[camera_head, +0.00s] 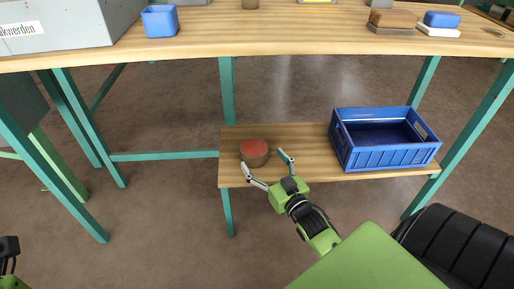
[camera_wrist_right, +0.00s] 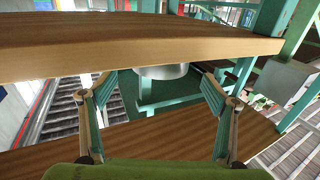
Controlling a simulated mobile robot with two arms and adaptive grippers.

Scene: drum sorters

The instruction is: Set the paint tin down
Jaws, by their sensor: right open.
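The paint tin (camera_head: 254,152), brownish-sided with a red top, stands upright on the low wooden shelf (camera_head: 290,140), near its left end. My right gripper (camera_head: 265,162) is open at the shelf's front edge. Its two fingers are spread toward the tin, one tip close to the tin's front left and the other to its right. I cannot tell whether either touches it. In the right wrist view the open fingers show, with a grey round shape (camera_wrist_right: 162,71) between them, partly hidden by a wooden board. Part of my left gripper (camera_head: 9,246) shows at the lower left edge; its fingers are unclear.
A blue crate (camera_head: 390,157) stands on the shelf's right end. The wooden worktop (camera_head: 290,40) overhangs behind, holding a small blue bin (camera_head: 160,21), a grey box (camera_head: 65,30) and brushes or blocks (camera_head: 393,19). Green table legs (camera_head: 227,90) frame the shelf. Shelf between tin and crate is clear.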

